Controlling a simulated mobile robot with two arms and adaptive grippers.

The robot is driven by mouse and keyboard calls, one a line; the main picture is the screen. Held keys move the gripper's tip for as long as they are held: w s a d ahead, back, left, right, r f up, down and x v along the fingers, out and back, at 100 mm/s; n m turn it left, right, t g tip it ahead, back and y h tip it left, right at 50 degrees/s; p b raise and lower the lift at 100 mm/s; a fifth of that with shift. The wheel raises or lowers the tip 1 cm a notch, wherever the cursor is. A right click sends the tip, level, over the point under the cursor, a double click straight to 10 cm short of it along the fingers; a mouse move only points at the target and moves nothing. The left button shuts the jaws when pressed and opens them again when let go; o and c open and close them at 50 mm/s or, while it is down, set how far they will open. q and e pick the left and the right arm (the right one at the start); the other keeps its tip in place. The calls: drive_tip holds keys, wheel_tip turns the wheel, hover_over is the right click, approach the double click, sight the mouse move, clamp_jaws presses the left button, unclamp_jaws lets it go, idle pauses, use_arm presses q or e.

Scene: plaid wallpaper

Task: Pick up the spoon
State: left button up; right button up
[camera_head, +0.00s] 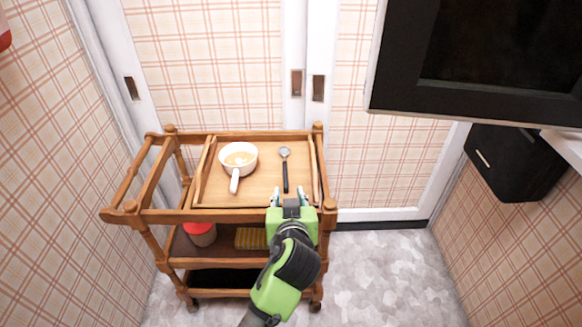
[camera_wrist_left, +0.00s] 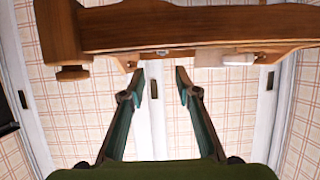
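The spoon (camera_head: 285,170), with a grey bowl and a dark handle, lies on the wooden tray top (camera_head: 262,187) of the trolley. Its handle points toward me. My left gripper (camera_head: 289,193) is at the front edge of the trolley top, just nearer to me than the handle end. In the left wrist view the two fingers of my left gripper (camera_wrist_left: 160,82) are apart with nothing between them. I cannot clearly make out the spoon in that view. My right gripper is not in view.
A white pan (camera_head: 238,160) with food sits left of the spoon. The wooden trolley (camera_head: 150,215) has raised side rails. A red-lidded jar (camera_head: 201,234) and a yellow item (camera_head: 251,238) are on its lower shelf. A black-framed unit (camera_head: 480,50) hangs at upper right.

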sight(286, 178)
use_arm(q)
drive_tip(key=x, duration=0.4)
drive_tip(key=b+x, duration=0.1)
drive_tip(key=x, duration=0.1)
drive_tip(key=shift+a, duration=0.25)
drive_tip(key=b+x, duration=0.1)
drive_tip(key=x, duration=0.4)
drive_tip(key=shift+w+f, duration=0.2)
drive_tip(key=shift+w, duration=0.3)
clamp_jaws()
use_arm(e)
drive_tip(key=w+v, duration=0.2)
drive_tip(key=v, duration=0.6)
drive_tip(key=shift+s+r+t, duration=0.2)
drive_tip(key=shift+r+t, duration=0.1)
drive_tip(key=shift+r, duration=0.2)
